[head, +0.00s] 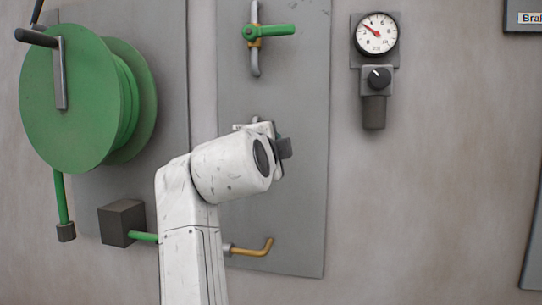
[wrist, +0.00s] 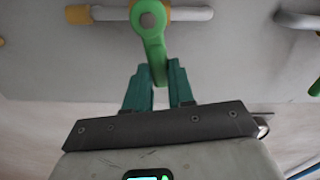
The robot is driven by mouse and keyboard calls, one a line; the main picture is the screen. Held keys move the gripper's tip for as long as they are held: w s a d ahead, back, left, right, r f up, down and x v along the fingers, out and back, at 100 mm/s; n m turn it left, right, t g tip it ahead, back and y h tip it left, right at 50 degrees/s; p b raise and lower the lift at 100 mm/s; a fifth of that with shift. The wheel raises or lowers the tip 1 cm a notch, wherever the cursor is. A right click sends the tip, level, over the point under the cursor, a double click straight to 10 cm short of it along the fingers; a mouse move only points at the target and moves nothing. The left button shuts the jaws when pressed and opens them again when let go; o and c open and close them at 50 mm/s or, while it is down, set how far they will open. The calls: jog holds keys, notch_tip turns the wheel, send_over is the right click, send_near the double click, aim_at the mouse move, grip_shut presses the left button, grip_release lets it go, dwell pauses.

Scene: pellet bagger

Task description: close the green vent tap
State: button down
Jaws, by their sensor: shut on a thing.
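In the wrist view a green lever tap (wrist: 150,28) with a brass-coloured body sits on a short grey pipe, its lever across the pipe. My gripper (wrist: 159,80) is shut on the lever's free end, with a teal finger on each side. In the head view my gripper (head: 281,143) is at the middle of the grey panel, and my arm hides most of the held tap. Another green lever tap (head: 275,30) is on a vertical pipe above, its lever pointing right. I see no label telling which is the vent tap.
A green hose reel (head: 65,100) is on the left, with a dark box (head: 121,222) below it. A gauge (head: 376,34) with a dark regulator is on the right. A brass-coloured bent outlet (head: 255,249) is low on the panel (head: 300,220). The wall right of the panel is mostly clear.

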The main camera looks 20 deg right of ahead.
jog(key=shift+f+m+b, duration=0.65)
jog(key=shift+m+b, duration=0.1)
jog(key=shift+m, duration=0.35)
jog(key=shift+d, duration=0.1)
jog(key=c, duration=1)
grip_release()
jog(key=shift+o, duration=0.2)
jog(key=shift+s, duration=0.1)
jog(key=v, duration=1)
jog(key=shift+s+a, duration=0.25)
jog(key=shift+s, duration=0.05)
